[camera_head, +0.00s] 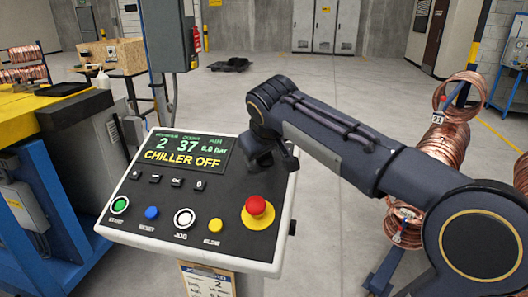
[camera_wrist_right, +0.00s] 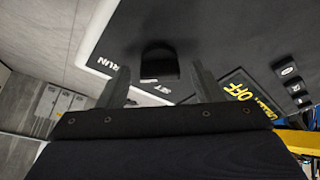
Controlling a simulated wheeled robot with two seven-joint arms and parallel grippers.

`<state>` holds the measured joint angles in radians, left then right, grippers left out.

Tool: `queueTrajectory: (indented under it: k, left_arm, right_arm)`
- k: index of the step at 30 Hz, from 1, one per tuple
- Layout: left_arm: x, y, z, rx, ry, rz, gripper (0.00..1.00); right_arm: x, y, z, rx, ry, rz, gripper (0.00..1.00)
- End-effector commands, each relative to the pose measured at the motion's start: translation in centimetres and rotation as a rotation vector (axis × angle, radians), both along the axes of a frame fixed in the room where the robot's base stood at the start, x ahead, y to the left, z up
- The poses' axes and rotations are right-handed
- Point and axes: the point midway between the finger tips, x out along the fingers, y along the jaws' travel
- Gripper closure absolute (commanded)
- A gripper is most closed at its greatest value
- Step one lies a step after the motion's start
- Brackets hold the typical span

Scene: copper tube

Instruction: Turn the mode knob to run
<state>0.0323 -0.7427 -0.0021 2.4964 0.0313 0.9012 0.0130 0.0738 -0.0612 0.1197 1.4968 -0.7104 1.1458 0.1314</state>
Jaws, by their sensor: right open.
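The control panel (camera_head: 218,190) has a dark face and a white rim, and its display (camera_head: 185,152) reads CHILLER OFF. My right gripper (camera_head: 272,160) is over the panel's upper right corner and hides the mode knob in the head view. In the right wrist view the black mode knob (camera_wrist_right: 160,62) stands between the two open fingers of my right gripper (camera_wrist_right: 160,76). A gap shows on both sides of the knob. The RUN label (camera_wrist_right: 106,61) is left of the knob in that view. My left gripper is not in view.
A red stop button (camera_head: 256,205) on a yellow base rises from the panel near my right gripper. Green, blue, white and yellow buttons line the panel's lower edge. Copper coils (camera_head: 447,140) stand at right, and a blue machine (camera_head: 50,200) stands at left.

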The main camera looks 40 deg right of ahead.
Motion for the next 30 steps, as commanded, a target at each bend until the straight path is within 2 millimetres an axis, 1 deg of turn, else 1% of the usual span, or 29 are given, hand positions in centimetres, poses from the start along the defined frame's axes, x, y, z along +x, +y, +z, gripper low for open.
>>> queueTrajectory:
  k: [5,15,18,22,30]
  left_arm:
    - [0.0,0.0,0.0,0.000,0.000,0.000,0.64]
    - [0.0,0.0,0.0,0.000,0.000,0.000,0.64]
    - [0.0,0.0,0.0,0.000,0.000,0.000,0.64]
    - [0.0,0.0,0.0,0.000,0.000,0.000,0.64]
    - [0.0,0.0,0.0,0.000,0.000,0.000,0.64]
  right_arm:
    - [-0.2,0.2,0.5,0.000,-0.003,0.001,0.40]
    - [-3.1,2.0,4.7,-0.001,-0.004,0.001,0.40]
    - [-3.7,2.3,5.6,0.000,-0.003,0.001,0.40]
    - [-4.1,2.5,6.1,0.000,-0.001,0.000,0.40]
    - [-4.1,2.5,6.1,0.000,0.000,0.000,0.40]
